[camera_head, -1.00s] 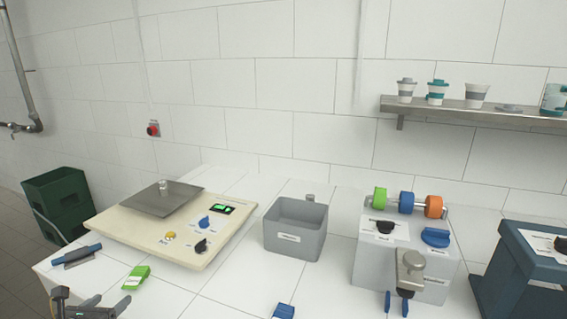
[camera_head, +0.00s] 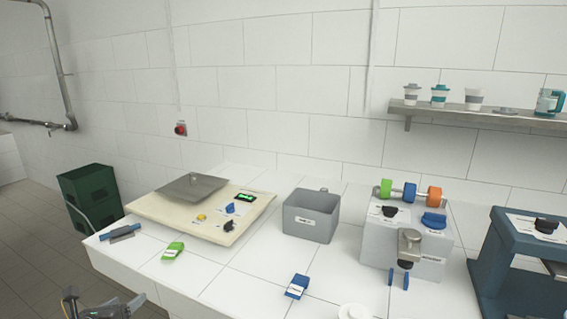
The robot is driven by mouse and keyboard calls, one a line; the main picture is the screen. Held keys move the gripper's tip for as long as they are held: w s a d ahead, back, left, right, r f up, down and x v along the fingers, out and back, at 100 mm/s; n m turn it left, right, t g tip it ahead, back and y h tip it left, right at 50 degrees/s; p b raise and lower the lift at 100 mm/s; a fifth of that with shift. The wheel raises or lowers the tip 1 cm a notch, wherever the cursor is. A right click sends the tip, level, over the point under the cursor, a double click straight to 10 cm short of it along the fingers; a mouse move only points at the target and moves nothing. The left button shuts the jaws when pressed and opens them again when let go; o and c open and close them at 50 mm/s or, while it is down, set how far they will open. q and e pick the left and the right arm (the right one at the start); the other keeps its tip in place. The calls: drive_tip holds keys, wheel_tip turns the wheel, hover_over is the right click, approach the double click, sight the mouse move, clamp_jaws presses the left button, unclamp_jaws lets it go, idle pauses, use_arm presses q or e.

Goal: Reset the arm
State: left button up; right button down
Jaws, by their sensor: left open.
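My left gripper (camera_head: 106,304) is at the bottom left, in front of the white counter's (camera_head: 230,292) near left corner. Its two fingers are apart and nothing shows between them. The bottom edge of the head view cuts off the rest of my left arm. My right gripper does not show.
The counter holds a cream scale panel (camera_head: 188,222), a grey bin (camera_head: 311,215), a grey machine (camera_head: 378,240) and a dark blue machine (camera_head: 508,262). A green item (camera_head: 172,251), a blue item (camera_head: 297,287) and a blue-handled tool (camera_head: 119,233) lie near its front. Green crates (camera_head: 92,198) stand on the floor.

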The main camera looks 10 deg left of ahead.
use_arm(q)
drive_tip(key=w+a+f+n+g+y, duration=0.1)
drive_tip(key=w+a+f+n, duration=0.1)
drive_tip(key=a+f+n, duration=0.45)
drive_tip(key=w+a+f+n+y, duration=0.1)
drive_tip(key=w+a+f+n, duration=0.25)
drive_tip(key=f+n, duration=0.45)
drive_tip(key=s+f+n+g, duration=0.2)
drive_tip(key=s+f+n, duration=0.25)
drive_tip(key=f, duration=0.55)
drive_tip(key=s+f+n+g, duration=0.25)
drive_tip(key=s+f, duration=0.25)
drive_tip(key=f, duration=0.4)
drive_tip(key=s+d+f+n+g, duration=0.2)
drive_tip(key=s+d+f+n, duration=0.15)
drive_tip(key=s+f, duration=0.55)
drive_tip(key=s+d+f+n+g, duration=0.1)
drive_tip(key=s+d+f+n, duration=0.1)
drive_tip(key=s+d+f, duration=0.5)
drive_tip(key=s+d+f+n+g+h, duration=0.1)
drive_tip(key=s+d+f, duration=0.3)
drive_tip(key=s+d, duration=0.4)
drive_tip(key=s+d+f+n+g+h, duration=0.1)
drive_tip(key=s+d+f+g+h, duration=0.1)
drive_tip(key=s+d+f, duration=0.3)
drive_tip(key=s+d+g, duration=0.1)
drive_tip(key=s+d, duration=0.3)
drive_tip(key=s, duration=0.7)
drive_tip(key=shift+s+d+n, duration=0.15)
drive_tip(key=shift+n, duration=0.25)
